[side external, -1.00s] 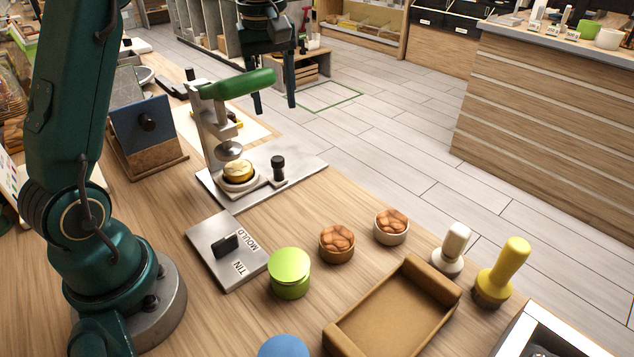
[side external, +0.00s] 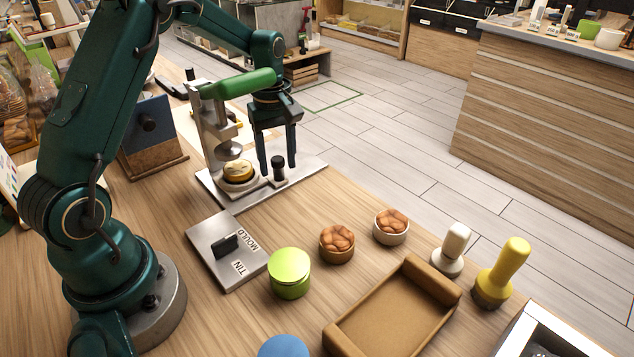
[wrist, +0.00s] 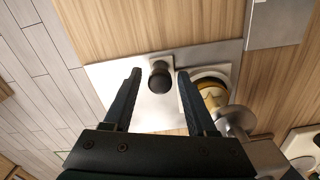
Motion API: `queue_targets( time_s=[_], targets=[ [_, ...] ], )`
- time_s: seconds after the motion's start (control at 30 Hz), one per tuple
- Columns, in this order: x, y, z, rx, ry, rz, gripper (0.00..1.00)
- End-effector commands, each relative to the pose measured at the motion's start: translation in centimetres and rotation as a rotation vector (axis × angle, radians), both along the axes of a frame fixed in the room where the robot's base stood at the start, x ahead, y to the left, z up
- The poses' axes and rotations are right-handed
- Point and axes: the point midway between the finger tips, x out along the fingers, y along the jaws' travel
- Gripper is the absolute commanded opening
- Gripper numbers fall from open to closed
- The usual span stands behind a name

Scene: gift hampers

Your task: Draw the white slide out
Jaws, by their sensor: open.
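The white slide (side external: 259,189) lies on the steel base plate (side external: 304,166) of the press, with a round golden tin (side external: 238,171) seated in it under the press head. A black knob (side external: 278,170) stands upright at its outer end. My gripper (side external: 278,168) is open and points down, with one finger on each side of the knob. In the wrist view the knob (wrist: 160,77) shows between the open fingers of my gripper (wrist: 159,74), with a gap on both sides. The tin (wrist: 211,95) and part of the slide (wrist: 204,76) show beside the right finger.
The press's green handle (side external: 238,84) is close beside my wrist. A metal plate marked TIN MOULD (side external: 222,262), a green tub (side external: 289,274), two nut bowls and a brown tray (side external: 345,338) stand nearer the camera. Bare wood lies between the press and bowls.

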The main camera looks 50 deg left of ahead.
Motion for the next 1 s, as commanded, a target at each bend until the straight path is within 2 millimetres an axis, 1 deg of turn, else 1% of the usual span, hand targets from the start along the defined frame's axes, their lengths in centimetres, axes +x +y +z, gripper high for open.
queue_targets(
  time_s=[0.03,0.13,0.43,0.47,0.5,0.6,1.0],
  targets=[
    [-0.06,-0.03,-0.53,0.000,0.002,0.000,0.57],
    [-0.05,-0.02,-1.08,-0.001,0.001,0.000,0.57],
    [-0.01,-0.01,-1.25,0.001,-0.001,-0.001,0.57],
    [-0.01,-0.01,-1.25,0.001,-0.001,-0.001,0.50],
    [-0.01,-0.01,-1.25,0.001,-0.001,-0.001,0.34],
    [-0.01,-0.01,-1.24,0.001,-0.001,0.000,0.00],
    [-0.01,0.00,-1.20,0.001,-0.001,0.000,0.00]
  ],
)
